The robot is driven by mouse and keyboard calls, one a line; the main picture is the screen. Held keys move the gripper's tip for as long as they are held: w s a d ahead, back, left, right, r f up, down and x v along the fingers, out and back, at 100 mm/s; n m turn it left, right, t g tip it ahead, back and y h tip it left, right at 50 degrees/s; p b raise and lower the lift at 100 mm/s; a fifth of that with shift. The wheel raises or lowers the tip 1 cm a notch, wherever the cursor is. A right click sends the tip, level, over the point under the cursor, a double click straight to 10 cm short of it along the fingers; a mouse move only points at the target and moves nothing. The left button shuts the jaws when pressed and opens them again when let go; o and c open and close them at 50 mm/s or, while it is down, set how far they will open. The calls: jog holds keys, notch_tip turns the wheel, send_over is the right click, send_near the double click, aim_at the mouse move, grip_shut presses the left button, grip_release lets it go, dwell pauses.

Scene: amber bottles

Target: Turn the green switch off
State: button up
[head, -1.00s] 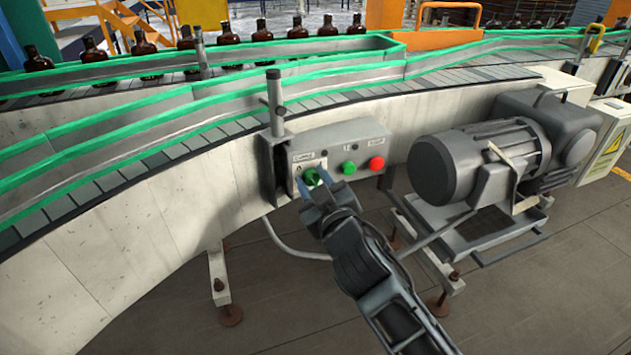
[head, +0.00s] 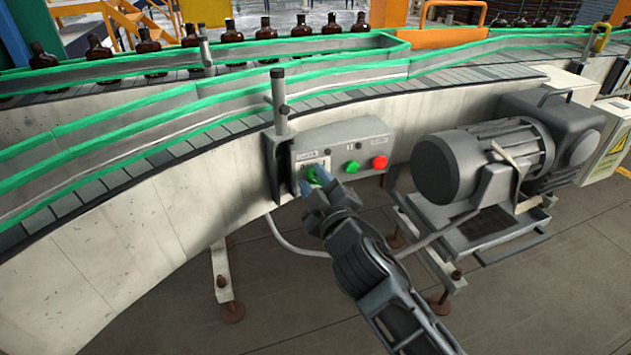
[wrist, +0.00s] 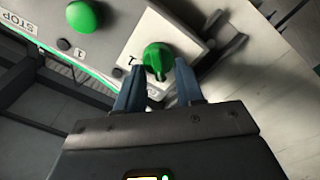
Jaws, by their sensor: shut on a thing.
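The green switch (head: 313,175) is a rotary knob on a pale plate at the left end of the grey control box. In the wrist view the green switch (wrist: 157,58) shows its round body and a handle pointing down between the fingers. My gripper (head: 312,180) is at the switch, its blue fingers on either side of the knob. In the wrist view my gripper (wrist: 158,85) is shut on the knob's handle. The fingers partly hide the switch in the head view.
A green button (head: 351,166) and a red button (head: 380,162) sit to the right on the box. A vertical grey post (head: 279,100) stands at its left. A grey motor (head: 480,165) is on the right. The conveyor with amber bottles (head: 148,41) runs behind.

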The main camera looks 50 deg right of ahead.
jog(key=o, duration=1)
jog(key=shift+o, duration=0.2)
jog(key=b+v, duration=0.2)
jog(key=v, duration=0.5)
jog(key=shift+s+a, duration=0.25)
jog(key=shift+s, duration=0.1)
